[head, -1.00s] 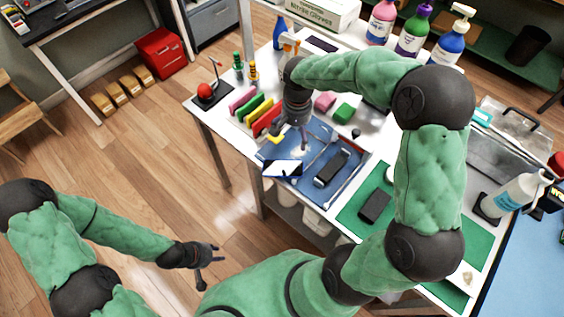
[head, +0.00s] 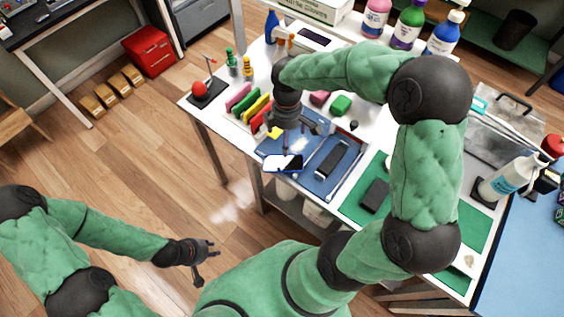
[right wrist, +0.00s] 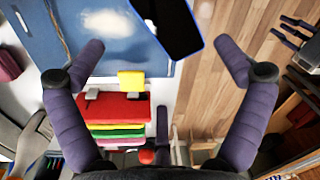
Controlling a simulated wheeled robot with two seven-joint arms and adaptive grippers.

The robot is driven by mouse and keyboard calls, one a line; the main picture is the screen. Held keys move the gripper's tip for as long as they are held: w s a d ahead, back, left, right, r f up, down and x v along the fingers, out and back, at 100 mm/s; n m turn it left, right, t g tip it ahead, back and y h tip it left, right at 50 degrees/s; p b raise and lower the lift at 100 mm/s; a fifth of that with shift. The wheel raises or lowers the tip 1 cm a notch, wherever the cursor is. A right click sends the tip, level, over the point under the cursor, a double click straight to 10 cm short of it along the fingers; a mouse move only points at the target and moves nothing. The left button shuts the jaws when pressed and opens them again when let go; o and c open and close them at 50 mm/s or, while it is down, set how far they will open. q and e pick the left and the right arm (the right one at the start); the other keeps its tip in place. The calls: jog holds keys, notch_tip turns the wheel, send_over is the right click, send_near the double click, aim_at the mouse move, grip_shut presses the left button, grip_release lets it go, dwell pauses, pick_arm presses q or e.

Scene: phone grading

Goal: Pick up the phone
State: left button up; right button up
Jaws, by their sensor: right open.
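A dark phone with a blue rim and a shiny screen (head: 283,163) lies at the near left edge of the blue mat (head: 308,184), partly over the table edge. The right wrist view shows the phone (right wrist: 168,22) at the top, partly cut off, between mat and floor. My right gripper (head: 297,130) is above the mat, just beyond the phone. Its fingers are spread wide and empty in the right wrist view (right wrist: 160,47), with the phone ahead of them and not between them. My left gripper (head: 205,264) is open and empty over the floor, away from the table.
Another black device (head: 332,159) lies in a tray on the blue mat, and one (head: 375,196) on the green mat. Red, yellow, green and pink upright pieces (head: 250,104) stand left of my right gripper. A yellow block (right wrist: 131,80) is close to it.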

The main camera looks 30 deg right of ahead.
jog(key=b, duration=0.2)
send_over(284, 159)
jog(key=f, duration=0.5)
jog(key=shift+w+d+f, duration=0.15)
jog(key=shift+d+f, duration=0.2)
jog(key=shift+f, duration=0.05)
jog(key=f+b, duration=0.1)
jog(key=f, duration=0.3)
jog(key=shift+a+b, duration=0.35)
jog(key=shift+a, duration=0.05)
jog(key=shift+f, duration=0.45)
jog(key=shift+r, duration=0.1)
jog(key=c, duration=1.1)
